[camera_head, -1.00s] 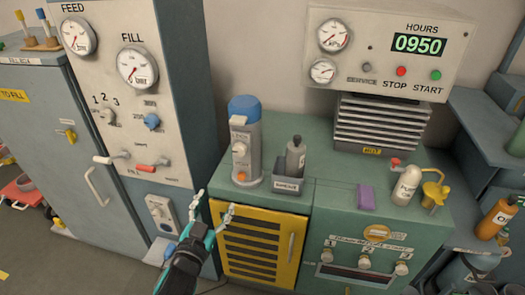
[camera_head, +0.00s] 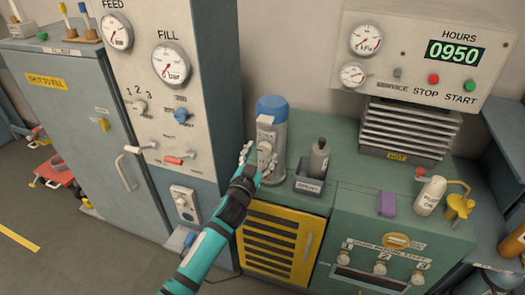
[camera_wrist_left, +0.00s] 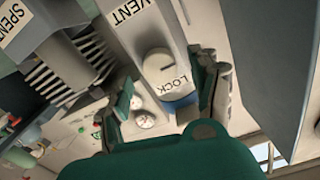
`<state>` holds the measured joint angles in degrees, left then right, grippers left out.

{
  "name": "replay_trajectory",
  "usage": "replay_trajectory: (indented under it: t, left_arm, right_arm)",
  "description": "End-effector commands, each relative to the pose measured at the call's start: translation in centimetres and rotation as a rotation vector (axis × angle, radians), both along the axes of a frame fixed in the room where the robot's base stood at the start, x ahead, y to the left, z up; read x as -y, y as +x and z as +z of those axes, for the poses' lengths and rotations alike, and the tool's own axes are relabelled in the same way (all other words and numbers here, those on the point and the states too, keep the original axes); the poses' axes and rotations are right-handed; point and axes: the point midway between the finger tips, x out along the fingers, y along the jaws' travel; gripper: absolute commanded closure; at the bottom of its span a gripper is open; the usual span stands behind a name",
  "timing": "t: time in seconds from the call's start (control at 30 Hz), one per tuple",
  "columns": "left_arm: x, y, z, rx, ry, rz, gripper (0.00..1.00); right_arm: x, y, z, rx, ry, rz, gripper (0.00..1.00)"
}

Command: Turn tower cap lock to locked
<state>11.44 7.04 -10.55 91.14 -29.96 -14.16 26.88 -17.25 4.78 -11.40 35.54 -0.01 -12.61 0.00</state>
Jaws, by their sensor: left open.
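The grey tower with a blue cap (camera_head: 271,106) stands upright on the green cabinet. A pale round knob (camera_head: 265,147) sits on its front face. In the left wrist view the knob (camera_wrist_left: 158,66) lies near a LOCK label (camera_wrist_left: 175,84), with a VENT label (camera_wrist_left: 130,12) farther up the picture. My left gripper (camera_head: 256,158) is open in front of the tower, its fingers to either side of the knob. In the left wrist view my gripper (camera_wrist_left: 168,80) also straddles the knob; contact cannot be made out. My right gripper is out of view.
The SPENT holder (camera_head: 309,184) with a grey bottle (camera_head: 319,157) stands close to the right of the tower. The FILL panel (camera_head: 165,110) rises to the left. A purple block (camera_head: 387,203) and white bottle (camera_head: 430,195) stand farther right.

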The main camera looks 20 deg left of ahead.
Motion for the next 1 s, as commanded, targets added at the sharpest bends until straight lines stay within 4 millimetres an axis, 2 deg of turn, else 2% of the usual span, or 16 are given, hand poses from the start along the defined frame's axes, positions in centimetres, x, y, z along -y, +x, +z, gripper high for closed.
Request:
replay_trajectory:
  t: [0.2, 0.47, 0.57, 0.9, 1.0]
  left_arm:
    - [0.1, 1.7, 0.0, 0.0, -0.001, 0.0, 0.37]
    - [0.1, 1.8, 0.0, 0.0, -0.001, 0.0, 0.37]
    - [0.1, 1.8, 0.0, 0.0, -0.001, 0.0, 0.48]
    - [0.1, 1.7, 0.0, 0.0, -0.001, -0.001, 0.92]
    - [0.1, 1.7, 0.0, 0.0, 0.001, -0.001, 0.93]
  right_arm:
    - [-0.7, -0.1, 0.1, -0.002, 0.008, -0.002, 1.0]
    - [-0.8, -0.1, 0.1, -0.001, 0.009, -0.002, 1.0]
    - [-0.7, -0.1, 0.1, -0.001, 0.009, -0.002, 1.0]
    - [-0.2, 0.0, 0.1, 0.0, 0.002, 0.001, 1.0]
    - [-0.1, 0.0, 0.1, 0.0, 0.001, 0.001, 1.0]
